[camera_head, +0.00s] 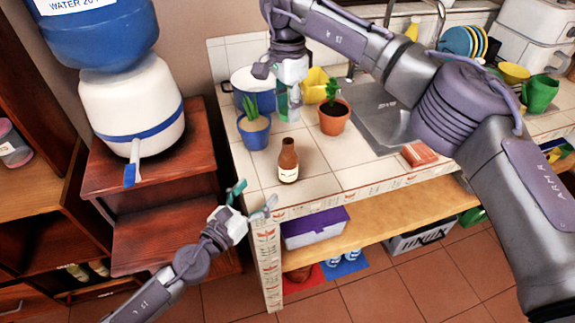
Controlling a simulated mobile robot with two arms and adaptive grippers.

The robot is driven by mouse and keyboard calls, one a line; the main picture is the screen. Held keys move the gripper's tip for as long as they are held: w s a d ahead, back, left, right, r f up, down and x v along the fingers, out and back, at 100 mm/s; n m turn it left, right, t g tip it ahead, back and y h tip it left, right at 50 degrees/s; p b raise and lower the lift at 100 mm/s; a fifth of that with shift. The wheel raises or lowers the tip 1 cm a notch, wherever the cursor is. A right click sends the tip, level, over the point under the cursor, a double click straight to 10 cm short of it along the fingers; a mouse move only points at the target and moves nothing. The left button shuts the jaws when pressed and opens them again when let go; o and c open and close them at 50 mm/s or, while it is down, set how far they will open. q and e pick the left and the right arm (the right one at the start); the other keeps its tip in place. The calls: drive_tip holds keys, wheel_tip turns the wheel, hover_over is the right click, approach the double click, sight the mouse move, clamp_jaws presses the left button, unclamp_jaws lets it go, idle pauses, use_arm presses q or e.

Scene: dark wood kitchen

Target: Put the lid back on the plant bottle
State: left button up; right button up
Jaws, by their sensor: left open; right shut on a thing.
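A brown bottle (288,163) with a pale label stands upright on the white tiled counter, near its front left. My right gripper (289,104) is above the counter behind the bottle, between two potted plants. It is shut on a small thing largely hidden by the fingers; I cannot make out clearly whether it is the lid. My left gripper (252,199) is open and empty, in front of the counter's left front corner, lower left of the bottle and apart from it.
A blue pot with a plant (254,132) and a terracotta pot with a plant (333,120) stand behind the bottle. A white and blue cooking pot (240,78) is at the back. A reddish box (418,155) lies at the right front edge. Counter around the bottle is clear.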

sight(282, 170)
use_arm(q)
drive_tip(key=shift+d+f+m, duration=0.25)
drive_tip(key=shift+d+m, duration=0.05)
drive_tip(key=shift+m, duration=0.4)
drive_tip(key=x, duration=1.2)
drive_tip(key=shift+d+f, duration=0.1)
drive_tip(key=shift+d, duration=0.05)
drive_tip(key=shift+c, duration=0.2)
clamp_jaws()
